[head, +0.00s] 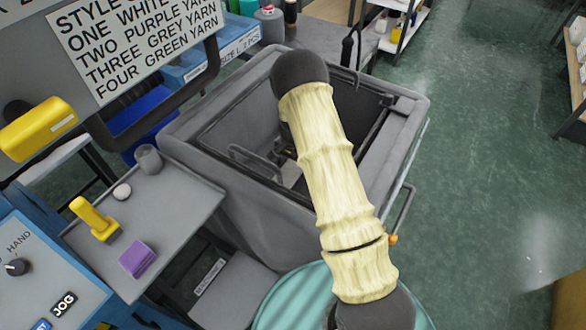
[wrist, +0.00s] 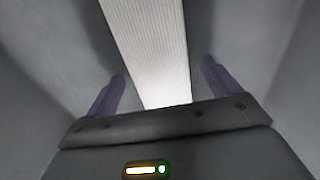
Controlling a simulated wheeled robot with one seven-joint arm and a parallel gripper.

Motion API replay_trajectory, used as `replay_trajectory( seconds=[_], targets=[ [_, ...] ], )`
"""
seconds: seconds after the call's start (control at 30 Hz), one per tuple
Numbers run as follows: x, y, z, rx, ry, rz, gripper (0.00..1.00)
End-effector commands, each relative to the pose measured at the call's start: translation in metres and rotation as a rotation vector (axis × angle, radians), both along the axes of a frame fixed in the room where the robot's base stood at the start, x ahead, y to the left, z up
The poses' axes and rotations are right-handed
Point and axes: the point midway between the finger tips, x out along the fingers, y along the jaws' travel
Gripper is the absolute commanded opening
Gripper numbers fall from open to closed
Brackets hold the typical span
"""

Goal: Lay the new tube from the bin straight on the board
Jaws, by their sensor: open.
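The grey bin (head: 255,218) stands in the middle of the head view. My arm reaches down into it, and my gripper is mostly hidden there behind the arm. In the wrist view my gripper (wrist: 163,72) is open, with one purple finger on each side of a pale, ribbed, straight tube (wrist: 150,45). The tube runs lengthwise between the fingers, with a gap on both sides, so it is not gripped. Grey bin walls surround it. A small pale patch shows inside the bin in the head view. I cannot tell which surface is the board.
A grey side table (head: 180,215) left of the bin holds a yellow object (head: 94,218), a purple block (head: 137,259), a white disc and a grey cup (head: 148,159). A sign (head: 135,42) hangs above. A teal round top (head: 290,300) is in front. Green floor at right is clear.

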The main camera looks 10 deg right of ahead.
Motion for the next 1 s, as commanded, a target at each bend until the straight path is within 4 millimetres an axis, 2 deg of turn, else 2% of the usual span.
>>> replay_trajectory(
  seconds=[0.23,0.47,0.77,0.87,1.0],
  targets=[
    [0.0,0.0,0.0,0.0,0.0,0.0,0.87],
    [0.0,0.0,0.0,0.0,0.0,0.0,0.42],
    [0.0,0.0,0.002,-0.001,-0.001,0.0,0.41],
    [0.001,0.0,0.009,0.0,-0.001,0.0,0.41],
    [0.001,0.0,0.03,-0.001,-0.005,0.001,0.41]
  ],
)
